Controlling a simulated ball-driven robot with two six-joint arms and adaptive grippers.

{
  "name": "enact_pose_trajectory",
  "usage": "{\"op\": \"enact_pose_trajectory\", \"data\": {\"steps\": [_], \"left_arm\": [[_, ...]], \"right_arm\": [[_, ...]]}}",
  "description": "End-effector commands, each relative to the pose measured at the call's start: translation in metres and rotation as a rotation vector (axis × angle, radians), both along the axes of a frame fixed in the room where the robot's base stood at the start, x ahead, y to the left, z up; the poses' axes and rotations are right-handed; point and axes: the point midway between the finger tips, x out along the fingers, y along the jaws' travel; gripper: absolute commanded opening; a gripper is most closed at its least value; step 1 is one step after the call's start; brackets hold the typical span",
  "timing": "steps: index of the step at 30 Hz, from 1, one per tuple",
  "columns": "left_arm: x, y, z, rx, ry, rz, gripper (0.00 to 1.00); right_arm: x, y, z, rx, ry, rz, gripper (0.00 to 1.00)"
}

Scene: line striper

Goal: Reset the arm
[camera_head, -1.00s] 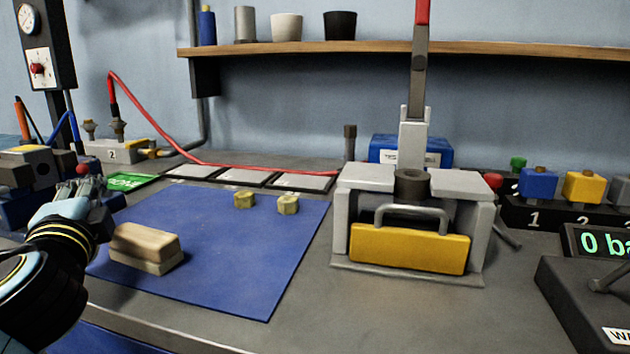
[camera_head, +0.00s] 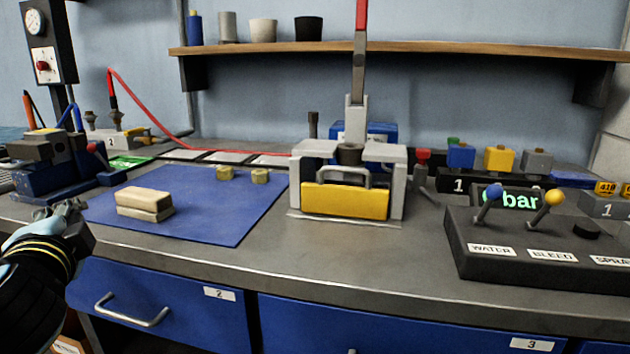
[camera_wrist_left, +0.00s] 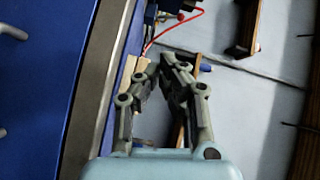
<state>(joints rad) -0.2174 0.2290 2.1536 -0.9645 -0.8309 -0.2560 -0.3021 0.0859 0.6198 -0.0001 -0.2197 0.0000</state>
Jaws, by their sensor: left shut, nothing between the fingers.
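My left gripper (camera_head: 62,212) is at the left in the head view, beyond the bench's front edge and to the left of the blue mat. In the left wrist view its fingers (camera_wrist_left: 162,66) meet at the tips with nothing between them. My right gripper is in neither view now.
Two stacked tan blocks (camera_head: 145,204) lie on the blue mat (camera_head: 215,218), right of my left gripper. A press with a yellow front (camera_head: 345,201) stands mid-bench. A lever box (camera_head: 475,246) is at the right. Blue drawers (camera_head: 170,300) are below the bench edge.

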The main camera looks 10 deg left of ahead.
Motion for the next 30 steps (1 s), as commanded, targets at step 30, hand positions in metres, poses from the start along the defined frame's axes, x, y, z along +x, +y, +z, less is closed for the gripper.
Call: {"op": "enact_pose_trajectory", "data": {"steps": [30], "left_arm": [[-0.232,-0.143,-0.167,-1.227,0.653,0.362,0.0]], "right_arm": [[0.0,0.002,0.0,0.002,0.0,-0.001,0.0]]}}
